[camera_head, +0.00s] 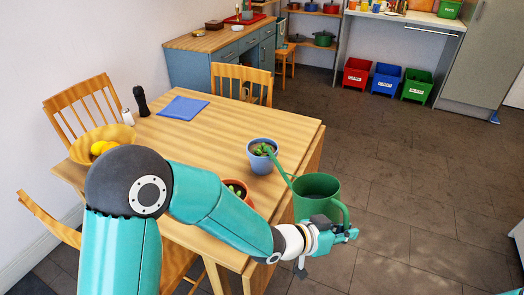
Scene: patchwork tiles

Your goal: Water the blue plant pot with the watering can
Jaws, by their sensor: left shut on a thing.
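The green watering can (312,186) is held beyond the table's right edge, above the floor. My left gripper (338,232) is shut on its handle, on the can's near right side. The can's thin spout points up and left, and its tip shows at the blue plant pot (260,164). I cannot tell whether the tip touches the pot's rim. The blue pot stands upright near the table's right edge with a small green plant in it. No water is seen coming out. My right gripper is not in view.
A terracotta pot (249,198) with a plant stands partly hidden behind my left arm. The wooden table (190,135) also holds a blue napkin (183,108), a dark mill (141,101), a white shaker (128,117) and a fruit bowl (84,150). Chairs surround it.

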